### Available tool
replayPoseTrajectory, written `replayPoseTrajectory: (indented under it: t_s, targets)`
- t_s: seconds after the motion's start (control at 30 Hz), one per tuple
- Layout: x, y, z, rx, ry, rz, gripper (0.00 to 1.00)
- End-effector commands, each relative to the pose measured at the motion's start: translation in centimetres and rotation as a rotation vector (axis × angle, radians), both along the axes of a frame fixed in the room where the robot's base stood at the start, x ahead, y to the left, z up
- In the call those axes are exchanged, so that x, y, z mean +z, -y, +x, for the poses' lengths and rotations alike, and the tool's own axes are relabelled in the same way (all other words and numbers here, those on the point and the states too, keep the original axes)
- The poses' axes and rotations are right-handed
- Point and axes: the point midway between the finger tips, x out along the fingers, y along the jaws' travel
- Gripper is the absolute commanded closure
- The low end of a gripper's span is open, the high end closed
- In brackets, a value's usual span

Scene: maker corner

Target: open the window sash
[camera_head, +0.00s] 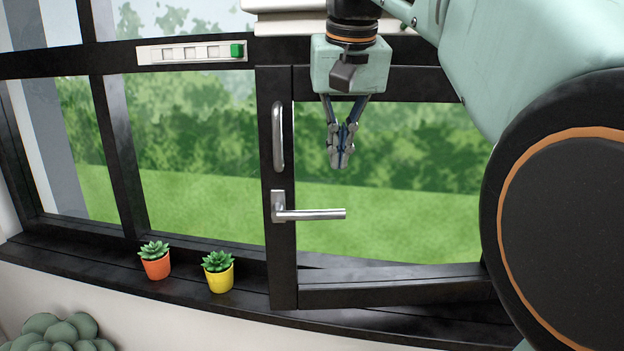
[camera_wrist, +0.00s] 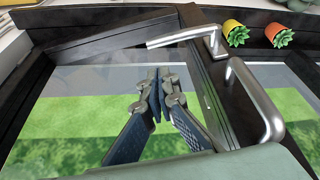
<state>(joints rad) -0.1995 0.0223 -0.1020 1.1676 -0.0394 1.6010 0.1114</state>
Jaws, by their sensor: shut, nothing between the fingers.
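The window sash (camera_head: 390,285) is a black frame around clear glass, on the right of the window. Its bottom rail looks slightly angled off the fixed frame. On its left stile sit a silver lever handle (camera_head: 310,214), lying level and pointing right, and a vertical silver pull bar (camera_head: 279,137) above it. In the wrist view the lever (camera_wrist: 185,38) is at the top and the pull bar (camera_wrist: 255,100) at the right. My gripper (camera_head: 342,160) is shut and empty in front of the glass, right of the pull bar and above the lever, touching neither in view.
An orange pot (camera_head: 156,268) and a yellow pot (camera_head: 220,278) with succulents stand on the sill left of the sash. A pale strip with a green block (camera_head: 237,51) is on the upper crossbar. A leafy plant (camera_head: 62,333) is at bottom left.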

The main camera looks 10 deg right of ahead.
Motion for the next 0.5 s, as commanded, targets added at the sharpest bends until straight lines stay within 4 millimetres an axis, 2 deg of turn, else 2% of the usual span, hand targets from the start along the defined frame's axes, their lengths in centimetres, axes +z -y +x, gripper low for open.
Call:
replayPoseTrajectory:
  t_s: [0.5]
  targets:
    - [-7.7, 0.1, 2.7, -0.001, -0.004, -0.001, 1.0]
